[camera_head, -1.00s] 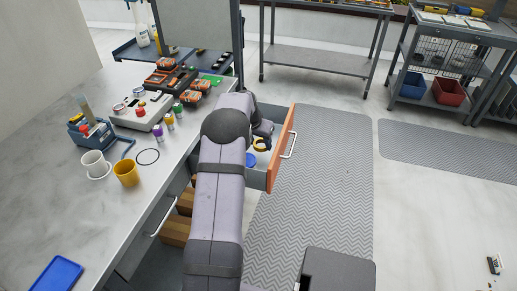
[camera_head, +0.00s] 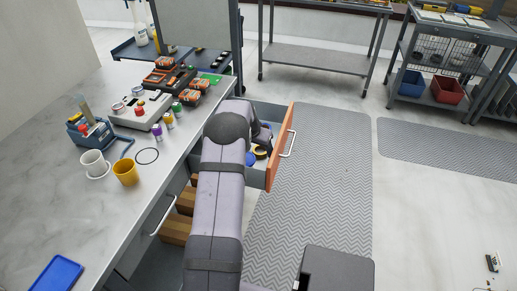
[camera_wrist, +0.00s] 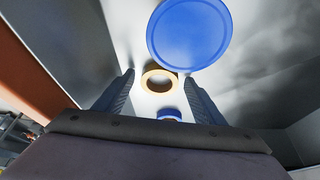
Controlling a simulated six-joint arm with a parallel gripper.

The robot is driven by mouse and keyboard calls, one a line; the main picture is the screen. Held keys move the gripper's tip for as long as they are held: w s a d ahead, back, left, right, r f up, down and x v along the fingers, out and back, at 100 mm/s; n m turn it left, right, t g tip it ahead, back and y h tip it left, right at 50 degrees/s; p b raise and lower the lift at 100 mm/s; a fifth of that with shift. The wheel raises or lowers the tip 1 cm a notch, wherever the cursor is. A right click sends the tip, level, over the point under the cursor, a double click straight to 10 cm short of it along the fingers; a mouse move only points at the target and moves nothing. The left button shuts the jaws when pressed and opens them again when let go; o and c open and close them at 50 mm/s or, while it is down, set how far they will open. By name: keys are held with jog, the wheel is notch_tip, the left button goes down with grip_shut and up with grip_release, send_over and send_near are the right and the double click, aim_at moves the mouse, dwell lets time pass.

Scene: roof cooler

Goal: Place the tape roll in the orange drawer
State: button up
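The orange drawer (camera_head: 281,152) is pulled open under the bench, its light interior showing. The tape roll (camera_wrist: 147,82), a tan ring, shows inside the drawer, just beyond and between my fingertips in the wrist view. It appears to lie on the drawer floor, its hole facing the camera. It also shows as a small yellow ring (camera_head: 261,152) in the head view, partly hidden by my arm. My gripper (camera_wrist: 159,77) points down into the drawer; its fingers are apart, with visible gaps on both sides of the roll.
A blue round object (camera_wrist: 190,33) lies in the drawer close to the tape roll. The bench (camera_head: 75,215) holds a yellow mug (camera_head: 125,173), a white cup and several parts.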

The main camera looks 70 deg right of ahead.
jog(key=shift+r, duration=0.1)
jog(key=shift+r, duration=0.15)
jog(key=v, duration=1.2)
jog(key=shift+b, duration=0.45)
